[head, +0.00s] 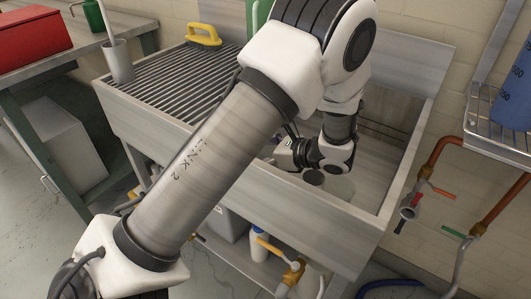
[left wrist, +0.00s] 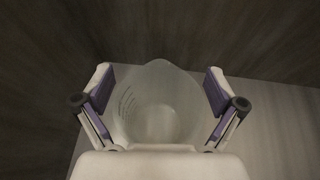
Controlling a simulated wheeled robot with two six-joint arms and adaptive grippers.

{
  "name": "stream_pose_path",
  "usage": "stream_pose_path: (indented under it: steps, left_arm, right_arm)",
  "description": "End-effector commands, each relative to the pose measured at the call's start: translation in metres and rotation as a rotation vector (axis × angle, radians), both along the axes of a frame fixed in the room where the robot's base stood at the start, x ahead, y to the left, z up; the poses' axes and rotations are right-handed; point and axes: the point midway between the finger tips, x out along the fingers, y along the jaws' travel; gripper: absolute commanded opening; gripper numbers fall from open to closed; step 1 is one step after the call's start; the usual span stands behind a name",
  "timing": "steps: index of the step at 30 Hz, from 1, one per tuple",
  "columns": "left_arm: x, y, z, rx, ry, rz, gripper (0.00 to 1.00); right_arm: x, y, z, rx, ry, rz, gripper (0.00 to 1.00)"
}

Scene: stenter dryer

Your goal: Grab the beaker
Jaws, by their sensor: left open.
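The beaker (left wrist: 160,105) is a translucent pale vessel with a pouring lip and faint graduation marks. In the left wrist view it stands between the two purple-padded fingers of my left gripper (left wrist: 159,85). The gripper is open, with a gap visible between each finger pad and the beaker wall. The near, lower part of the beaker is hidden by the gripper's body. In the head view my left arm reaches down into the sink basin, and its wrist largely hides the fingers and the beaker. My right gripper is not in view.
The metal sink (head: 285,195) has high walls around my left wrist. A ribbed drainboard (head: 180,85) with a yellow-handled item (head: 204,34) and a grey cup (head: 119,62) adjoins it. A blue graduated vessel (head: 514,92) sits on a rack at right, above copper pipes (head: 440,155).

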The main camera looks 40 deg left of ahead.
Motion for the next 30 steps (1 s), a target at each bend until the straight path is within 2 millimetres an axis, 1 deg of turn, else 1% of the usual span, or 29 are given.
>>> stream_pose_path:
  steps: [2,3,5,6,8,17,20,23,27,30]
  left_arm:
    - [0.0,0.0,0.0,0.0,0.0,0.0,0.95]
    - [0.0,0.0,0.001,0.0,0.0,0.0,0.88]
    - [0.0,0.0,0.001,0.0,0.0,0.0,0.67]
    - [0.0,-0.001,0.001,0.0,0.0,0.0,0.53]
    - [0.0,-0.001,0.0,0.0,0.0,0.0,0.33]
    - [0.0,-0.001,0.001,0.0,0.0,0.0,0.33]
    - [0.0,-0.001,0.009,0.0,-0.002,0.001,0.32]
    - [0.0,-0.001,0.03,0.0,-0.004,0.001,0.32]
    - [0.001,-0.001,0.066,0.001,-0.005,0.0,0.32]
    - [0.0,-0.001,0.087,0.001,-0.004,0.001,0.32]
  right_arm:
    - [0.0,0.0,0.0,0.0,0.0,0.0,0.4]
    - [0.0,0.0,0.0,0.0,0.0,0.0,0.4]
    - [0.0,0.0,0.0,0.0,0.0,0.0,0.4]
    - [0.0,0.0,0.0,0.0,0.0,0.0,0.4]
    - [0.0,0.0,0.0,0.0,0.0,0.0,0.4]
    - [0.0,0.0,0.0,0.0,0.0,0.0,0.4]
    - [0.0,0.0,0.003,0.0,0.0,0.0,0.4]
    - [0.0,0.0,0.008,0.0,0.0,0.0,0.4]
    - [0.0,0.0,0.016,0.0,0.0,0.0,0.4]
    - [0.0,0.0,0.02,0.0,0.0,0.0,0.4]
